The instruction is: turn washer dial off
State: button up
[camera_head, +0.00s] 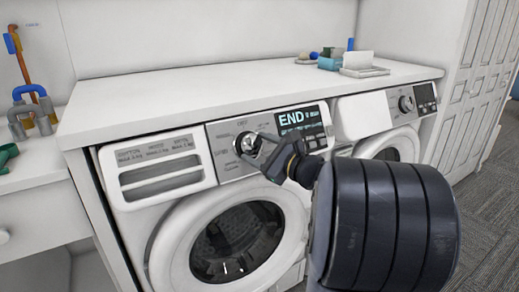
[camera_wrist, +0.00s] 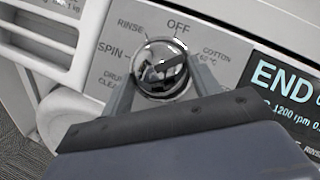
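The washer dial (camera_head: 247,143) is a round chrome knob on the left washer's grey control panel. In the wrist view the dial (camera_wrist: 160,62) is ringed by labels, with OFF at the top and RINSE, SPIN and COTTON beside it. My gripper (camera_head: 258,148) is at the dial from the front. In the wrist view my gripper (camera_wrist: 160,78) has one finger along each side of the knob, seemingly pressed to its edges. Reflections on the chrome hide which label the dial points to. The display (camera_head: 304,120) beside it reads END.
The washer's round door (camera_head: 238,243) is below, shut. A second machine with its own dial (camera_head: 406,103) stands to the right. The white countertop (camera_head: 200,98) above holds a few small items at the back. A drawer (camera_head: 160,172) is left of the dial.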

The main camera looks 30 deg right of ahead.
jog(key=c, duration=0.5)
jog(key=shift+c, duration=0.2)
jog(key=shift+d+n, duration=0.1)
jog(key=shift+n, duration=0.4)
jog(key=n, duration=0.1)
jog(key=n+g+y, duration=0.1)
jog(key=n, duration=0.1)
jog(key=n+g+y, duration=0.1)
jog(key=shift+w+d+r, duration=0.1)
jog(key=shift+d+r, duration=0.05)
jog(key=shift+r, duration=0.1)
jog(key=n+g+p, duration=0.1)
jog(key=n, duration=0.1)
jog(key=n+g, duration=0.1)
jog(key=n, duration=0.2)
jog(key=shift+w+d+r+g+y+p, duration=0.1)
jog(key=shift+r+g+y+p, duration=0.1)
jog(key=shift+g+y+p, duration=0.15)
jog(key=o, duration=1)
